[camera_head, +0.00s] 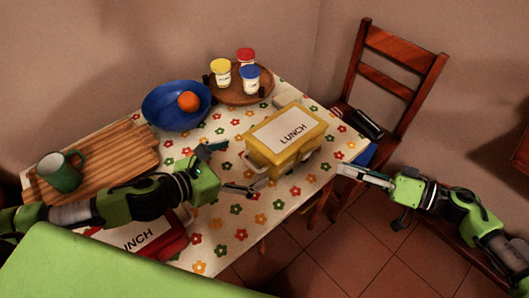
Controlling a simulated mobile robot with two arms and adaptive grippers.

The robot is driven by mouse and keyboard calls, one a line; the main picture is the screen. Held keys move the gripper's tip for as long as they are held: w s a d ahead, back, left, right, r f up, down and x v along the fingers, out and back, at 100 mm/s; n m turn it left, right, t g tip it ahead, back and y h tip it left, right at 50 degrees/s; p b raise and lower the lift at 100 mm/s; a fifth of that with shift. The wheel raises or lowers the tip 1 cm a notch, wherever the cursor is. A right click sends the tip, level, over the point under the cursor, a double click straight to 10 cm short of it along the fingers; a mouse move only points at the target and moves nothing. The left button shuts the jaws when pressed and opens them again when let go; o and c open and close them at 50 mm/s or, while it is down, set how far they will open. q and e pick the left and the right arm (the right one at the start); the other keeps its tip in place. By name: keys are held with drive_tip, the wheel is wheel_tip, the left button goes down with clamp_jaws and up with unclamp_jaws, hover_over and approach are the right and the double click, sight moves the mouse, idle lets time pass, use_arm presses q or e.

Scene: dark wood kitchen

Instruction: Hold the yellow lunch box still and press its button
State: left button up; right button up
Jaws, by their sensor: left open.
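The yellow lunch box (312,138) stands closed on the flowered tablecloth, near the table's right end. Its lid has a white panel reading LUNCH, and a pale handle or latch shows at its left front side. I cannot make out the button clearly. My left gripper (229,169) is open and empty, just left of the box, its fingers spread towards the box and apart from it. My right gripper (345,170) is to the right of the box near the table's right edge, pointing left and not touching it. Its finger spacing is unclear.
A red lunch box (172,240) lies at the front left, partly behind my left arm. A green mug (60,172) stands on a wooden board (118,150). A blue bowl (165,112) holds an orange. Several small jars stand on a round tray (233,98). A chair (395,70) is right.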

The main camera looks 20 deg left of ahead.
sight(258, 156)
use_arm(q)
drive_tip(key=x, duration=0.8)
drive_tip(key=shift+w+f, duration=0.1)
drive_tip(key=shift+w, duration=0.05)
drive_tip(key=shift+c, duration=0.4)
drive_tip(key=c, duration=1)
drive_tip(key=shift+o, duration=0.2)
use_arm(e)
drive_tip(key=shift+s, duration=0.15)
clamp_jaws()
drive_tip(key=s+d+f+m+t, duration=0.2)
drive_tip(key=s+m+t, duration=0.3)
drive_tip(key=m, duration=0.7)
drive_tip(key=shift+s+d+f+m, duration=0.15)
drive_tip(key=shift+s+d+m, duration=0.2)
drive_tip(key=shift+d, duration=0.15)
